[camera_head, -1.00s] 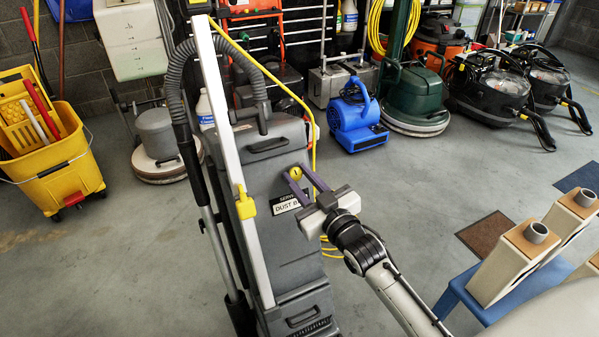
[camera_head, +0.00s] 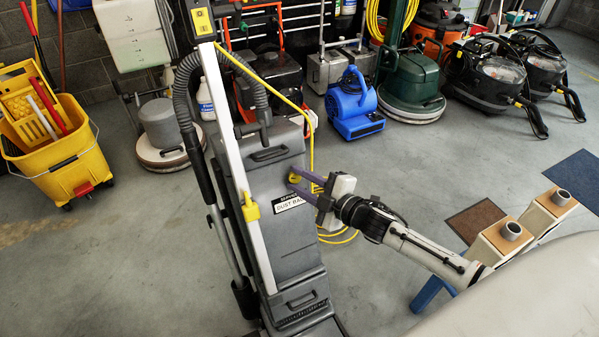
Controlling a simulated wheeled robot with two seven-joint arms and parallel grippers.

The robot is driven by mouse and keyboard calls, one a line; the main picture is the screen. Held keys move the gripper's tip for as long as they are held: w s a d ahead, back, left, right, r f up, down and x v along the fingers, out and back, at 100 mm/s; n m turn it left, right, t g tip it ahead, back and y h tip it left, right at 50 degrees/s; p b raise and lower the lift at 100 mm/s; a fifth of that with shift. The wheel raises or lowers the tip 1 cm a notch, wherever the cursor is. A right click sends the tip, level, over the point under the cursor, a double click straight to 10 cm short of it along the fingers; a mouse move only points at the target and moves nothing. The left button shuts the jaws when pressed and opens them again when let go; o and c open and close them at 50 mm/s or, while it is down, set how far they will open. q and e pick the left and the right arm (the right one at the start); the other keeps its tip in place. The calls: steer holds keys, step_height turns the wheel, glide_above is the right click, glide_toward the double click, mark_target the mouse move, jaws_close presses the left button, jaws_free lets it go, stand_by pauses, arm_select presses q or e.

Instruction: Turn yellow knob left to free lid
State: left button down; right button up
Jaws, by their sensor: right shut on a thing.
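The yellow knob (camera_head: 295,178) sits on the front of the grey upright vacuum (camera_head: 290,242), just above the "DUST BAG" label (camera_head: 290,205). My right gripper (camera_head: 298,180) reaches in from the right with its purple fingers shut on the knob, partly hiding it. The grey lid (camera_head: 272,170) stands upright on the vacuum body and looks closed. My left gripper is not in view.
A yellow cord (camera_head: 312,140) hangs beside the vacuum and coils on the floor behind it. A blue blower (camera_head: 354,108) and a green floor machine (camera_head: 411,85) stand behind. A yellow mop bucket (camera_head: 65,165) is at left.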

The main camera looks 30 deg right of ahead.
steer(key=n+p, duration=0.2)
steer(key=n+g+p, duration=0.1)
steer(key=n, duration=0.1)
steer(key=shift+w+r+n+g+p, duration=0.1)
steer(key=shift+r+n+g+p, duration=0.1)
steer(key=shift+n+g+p, duration=0.15)
steer(key=shift+f+n, duration=0.1)
steer(key=shift+n, duration=0.15)
steer(key=o, duration=1)
steer(key=p+v, duration=0.1)
steer(key=v, duration=0.9)
steer(key=shift+d+p, duration=0.15)
steer(key=shift+p, duration=0.15)
